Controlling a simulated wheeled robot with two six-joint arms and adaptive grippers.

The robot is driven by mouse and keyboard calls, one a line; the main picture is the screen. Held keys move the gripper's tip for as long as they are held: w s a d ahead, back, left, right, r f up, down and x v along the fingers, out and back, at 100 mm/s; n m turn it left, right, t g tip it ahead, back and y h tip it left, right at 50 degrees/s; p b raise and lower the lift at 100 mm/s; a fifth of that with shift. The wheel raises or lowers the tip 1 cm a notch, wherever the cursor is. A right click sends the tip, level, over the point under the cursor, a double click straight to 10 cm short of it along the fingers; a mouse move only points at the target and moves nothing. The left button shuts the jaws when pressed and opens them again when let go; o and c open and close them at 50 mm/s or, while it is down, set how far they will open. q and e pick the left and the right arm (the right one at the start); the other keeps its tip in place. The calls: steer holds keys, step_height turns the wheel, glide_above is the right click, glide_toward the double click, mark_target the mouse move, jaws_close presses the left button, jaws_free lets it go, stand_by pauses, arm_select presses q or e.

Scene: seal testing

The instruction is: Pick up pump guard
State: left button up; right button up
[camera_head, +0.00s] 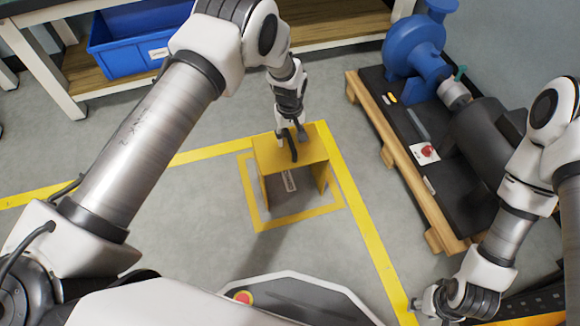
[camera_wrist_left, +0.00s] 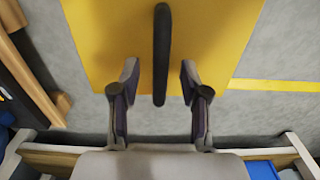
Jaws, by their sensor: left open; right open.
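The pump guard (camera_head: 300,155) is a yellow box-like cover with an open front side and a black handle (camera_head: 292,146) on top. It stands on the grey floor inside a yellow taped square. My left gripper (camera_head: 291,133) is open at the guard's top. In the left wrist view the dark handle (camera_wrist_left: 161,50) runs lengthwise between the two spread fingers (camera_wrist_left: 160,85), with a gap on each side, above the yellow top (camera_wrist_left: 210,40). My right gripper (camera_head: 432,302) is low at the right, away from the guard; its fingertips are small in the head view.
A blue pump (camera_head: 415,52) with a dark motor sits on a wood-edged black base (camera_head: 400,110) to the right. A red button box (camera_head: 425,152) is on that base. A blue bin (camera_head: 140,40) is on a shelf at the back left. Floor left of the guard is clear.

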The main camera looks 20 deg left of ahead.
arm_select(q)
steer(key=shift+f, duration=0.85)
steer(key=shift+r, duration=0.15)
jaws_close()
